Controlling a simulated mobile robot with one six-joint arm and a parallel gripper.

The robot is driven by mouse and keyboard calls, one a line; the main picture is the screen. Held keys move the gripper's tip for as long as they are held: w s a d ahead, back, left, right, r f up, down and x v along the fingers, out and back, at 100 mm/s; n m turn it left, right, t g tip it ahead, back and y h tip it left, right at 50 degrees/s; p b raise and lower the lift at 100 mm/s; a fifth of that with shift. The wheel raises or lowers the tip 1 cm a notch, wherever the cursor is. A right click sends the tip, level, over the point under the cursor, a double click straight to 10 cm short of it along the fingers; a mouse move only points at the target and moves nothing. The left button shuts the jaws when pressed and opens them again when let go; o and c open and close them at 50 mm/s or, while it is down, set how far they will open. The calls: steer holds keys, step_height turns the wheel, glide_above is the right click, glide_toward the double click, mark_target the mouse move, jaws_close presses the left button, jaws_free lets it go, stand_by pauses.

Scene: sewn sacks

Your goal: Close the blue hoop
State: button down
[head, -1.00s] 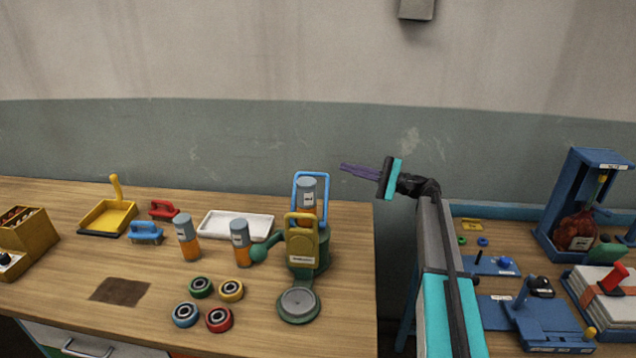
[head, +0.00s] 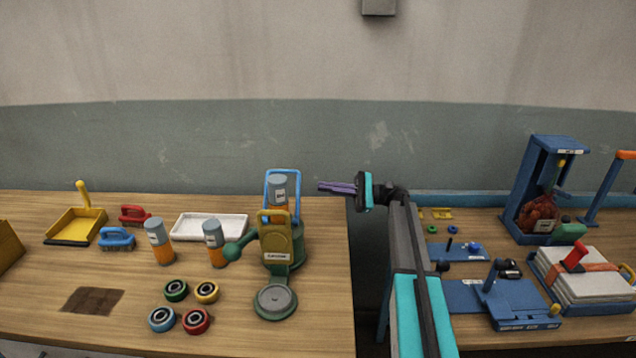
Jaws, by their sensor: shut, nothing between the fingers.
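A blue hoop (head: 268,187) stands upright at the back of the green and yellow machine (head: 276,244) on the wooden table. A grey-topped canister (head: 278,190) shows inside the hoop's frame, above the machine's body. My gripper (head: 322,187) is shut and empty, its purple fingers pointing left. In the picture it lies a little to the right of the hoop, apart from it. The lower part of the hoop is hidden behind the machine.
Two orange and grey canisters (head: 159,242) and a white tray (head: 209,226) are left of the machine. Several coloured rings (head: 207,292) lie in front.

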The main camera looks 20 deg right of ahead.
steer(key=a+r+p, duration=0.5)
steer(key=a, duration=0.5)
steer(key=shift+r, duration=0.3)
